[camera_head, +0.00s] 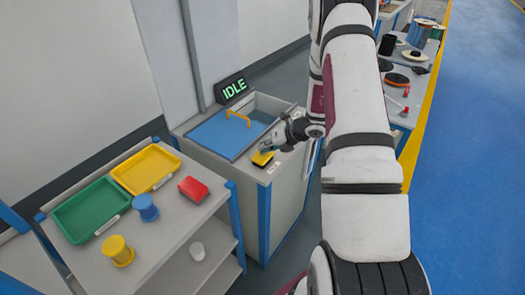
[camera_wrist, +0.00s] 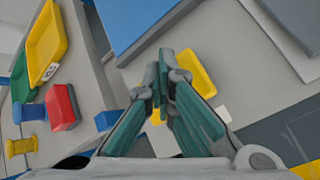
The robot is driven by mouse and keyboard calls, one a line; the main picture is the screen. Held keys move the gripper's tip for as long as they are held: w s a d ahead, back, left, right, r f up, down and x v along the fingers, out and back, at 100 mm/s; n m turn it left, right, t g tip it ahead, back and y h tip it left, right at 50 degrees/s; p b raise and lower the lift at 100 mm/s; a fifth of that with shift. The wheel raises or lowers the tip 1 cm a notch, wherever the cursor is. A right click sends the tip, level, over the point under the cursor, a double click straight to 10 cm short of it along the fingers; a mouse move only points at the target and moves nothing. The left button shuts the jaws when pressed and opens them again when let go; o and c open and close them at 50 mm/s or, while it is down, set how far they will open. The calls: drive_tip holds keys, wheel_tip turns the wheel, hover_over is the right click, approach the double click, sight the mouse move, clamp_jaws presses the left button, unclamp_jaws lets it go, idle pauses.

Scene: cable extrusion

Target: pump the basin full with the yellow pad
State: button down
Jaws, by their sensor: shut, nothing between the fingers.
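The yellow pad (camera_head: 262,159) lies on the front right part of the grey cabinet top. It also shows in the wrist view (camera_wrist: 198,74), partly hidden behind my fingers. My gripper (camera_head: 269,149) is shut and empty, with its fingertips pointing down right over or at the pad; I cannot tell whether they touch it. In the wrist view the green-sided fingers (camera_wrist: 163,92) are together.
A sign (camera_head: 234,89) reading IDLE stands behind the basin. A shelf cart at left holds a green tray (camera_head: 90,209), a yellow tray (camera_head: 146,169), a red block (camera_head: 193,188), a blue spool (camera_head: 145,207) and a yellow spool (camera_head: 118,250). Blue floor at right is clear.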

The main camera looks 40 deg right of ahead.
drive_tip(key=shift+r, duration=0.1)
idle(0.3)
drive_tip(key=shift+r+p, duration=0.65)
drive_tip(key=shift+r, duration=1)
drive_tip(key=shift+r+p, duration=0.95)
drive_tip(key=shift+r, duration=1.55)
